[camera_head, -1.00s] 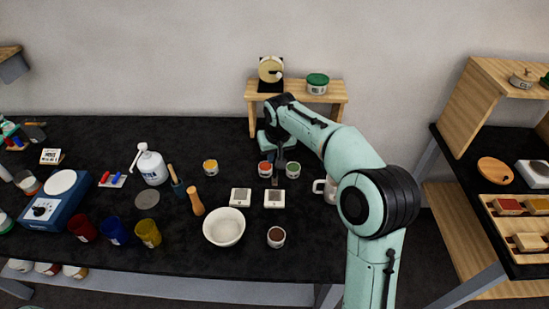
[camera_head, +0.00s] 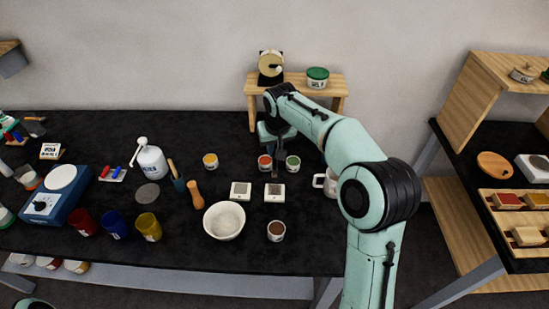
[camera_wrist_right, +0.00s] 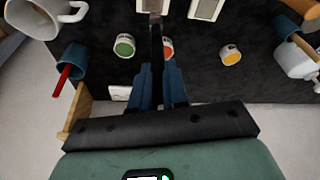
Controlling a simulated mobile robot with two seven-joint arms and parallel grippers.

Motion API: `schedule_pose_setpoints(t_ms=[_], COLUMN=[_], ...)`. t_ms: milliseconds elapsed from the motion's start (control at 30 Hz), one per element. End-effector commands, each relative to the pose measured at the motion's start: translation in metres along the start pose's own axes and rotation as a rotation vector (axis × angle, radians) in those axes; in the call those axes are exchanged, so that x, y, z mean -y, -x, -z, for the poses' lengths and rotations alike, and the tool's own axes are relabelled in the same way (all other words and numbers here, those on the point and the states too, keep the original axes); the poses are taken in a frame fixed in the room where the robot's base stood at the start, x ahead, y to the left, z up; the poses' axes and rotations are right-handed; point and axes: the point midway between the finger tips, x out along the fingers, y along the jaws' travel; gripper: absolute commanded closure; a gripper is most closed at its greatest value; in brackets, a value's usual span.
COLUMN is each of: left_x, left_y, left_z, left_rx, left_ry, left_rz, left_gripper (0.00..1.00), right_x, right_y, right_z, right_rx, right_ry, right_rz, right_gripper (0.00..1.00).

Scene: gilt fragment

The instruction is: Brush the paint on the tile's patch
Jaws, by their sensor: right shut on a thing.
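Two small white square tiles with grey patches lie on the black table: the left tile (camera_head: 241,191) and the right tile (camera_head: 275,192). Both show at the top edge of the right wrist view, partly cut off. My right gripper (camera_head: 276,150) is just behind the right tile, pointing down. In the right wrist view its blue fingers (camera_wrist_right: 160,82) are shut on a dark, thin brush (camera_wrist_right: 157,45). The brush tip is by the right tile's back edge; I cannot tell if it touches. Small cups of red paint (camera_head: 265,162) and green paint (camera_head: 293,163) flank the brush.
A yellow paint cup (camera_head: 210,161), white bowl (camera_head: 224,220), brown-filled cup (camera_head: 276,231) and white mug (camera_head: 321,180) stand nearby. A wooden shelf (camera_head: 336,89) is behind my gripper. Bottles, coloured cups and a blue device (camera_head: 50,210) fill the table's left side.

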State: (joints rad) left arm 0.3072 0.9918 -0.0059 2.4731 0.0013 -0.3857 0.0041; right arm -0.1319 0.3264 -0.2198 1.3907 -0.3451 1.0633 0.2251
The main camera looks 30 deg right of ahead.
Motion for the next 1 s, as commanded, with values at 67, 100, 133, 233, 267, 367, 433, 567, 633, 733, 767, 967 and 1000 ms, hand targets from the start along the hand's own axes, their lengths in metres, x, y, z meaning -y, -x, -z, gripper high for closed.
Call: schedule_pose_setpoints(t_ms=[67, 100, 133, 233, 267, 367, 433, 567, 633, 733, 767, 967, 1000], left_x=[0.002, 0.003, 0.004, 0.007, 0.008, 0.012, 0.015, 0.019, 0.021, 0.022, 0.023, 0.022, 0.022], left_y=[-0.002, -0.004, -0.005, -0.009, -0.011, -0.016, -0.020, -0.027, -0.030, -0.032, -0.032, -0.032, -0.032], left_z=[-0.003, -0.004, -0.006, -0.011, -0.012, -0.018, -0.022, -0.028, -0.030, -0.032, -0.032, -0.032, -0.031], left_rx=[0.004, 0.005, 0.007, 0.013, 0.015, 0.021, 0.026, 0.034, 0.036, 0.038, 0.039, 0.038, 0.038], left_ry=[0.001, 0.002, 0.002, 0.005, 0.005, 0.008, 0.009, 0.012, 0.013, 0.014, 0.014, 0.014, 0.013], left_rz=[0.001, 0.002, 0.002, 0.004, 0.005, 0.008, 0.009, 0.012, 0.013, 0.013, 0.013, 0.013, 0.013], left_gripper=[0.57, 0.57, 0.57, 0.57, 0.57, 0.57, 0.57, 0.57, 0.57, 0.57, 0.57, 0.57, 0.57], right_x=[0.000, 0.000, -0.001, -0.001, -0.001, -0.001, -0.001, 0.000, 0.000, 0.000, 0.000, 0.000, 0.000], right_y=[-0.005, -0.007, -0.009, -0.018, -0.021, -0.032, -0.040, -0.054, -0.059, -0.064, -0.065, -0.065, -0.065], right_z=[-0.002, -0.003, -0.004, -0.007, -0.008, -0.011, -0.014, -0.018, -0.019, -0.020, -0.020, -0.019, -0.019], right_rx=[0.002, 0.003, 0.004, 0.005, 0.005, 0.006, 0.006, 0.004, 0.004, 0.002, 0.002, -0.001, 0.000], right_ry=[0.000, 0.000, 0.000, 0.000, 0.000, 0.000, 0.000, 0.000, 0.000, 0.000, 0.000, 0.000, 0.000], right_rz=[-0.001, -0.001, -0.001, -0.001, -0.001, -0.001, -0.001, -0.001, -0.001, 0.000, 0.000, 0.000, 0.000], right_gripper=[1.00, 1.00, 1.00, 1.00, 1.00, 1.00, 1.00, 1.00, 1.00, 1.00, 1.00, 1.00, 1.00])
